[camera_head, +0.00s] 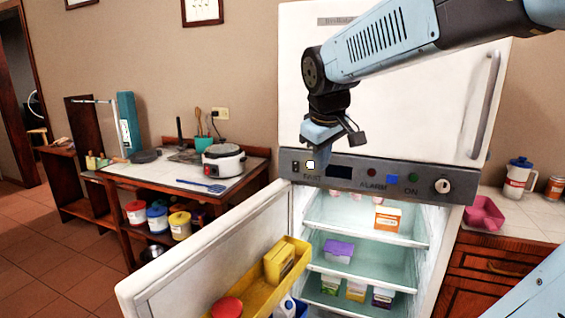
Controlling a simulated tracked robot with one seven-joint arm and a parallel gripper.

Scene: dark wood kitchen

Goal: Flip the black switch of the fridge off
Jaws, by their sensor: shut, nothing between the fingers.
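The white fridge (400,110) stands centre right, with a dark grey control panel (420,181) across it under the upper door. A small black switch (296,167) is at the panel's left end. Right beside it is a small pale square (310,164) with a dark frame, above the word FAST. My gripper (320,149) points down in front of the panel's left end, just right of the black switch, and is shut and empty. Whether it touches the panel, and which way the switch is set, I cannot tell.
The lower fridge door (215,245) hangs open to the left, with a yellow shelf (255,292) holding items. Boxes stand on shelves inside. A wooden table (185,175) with a cooker stands left.

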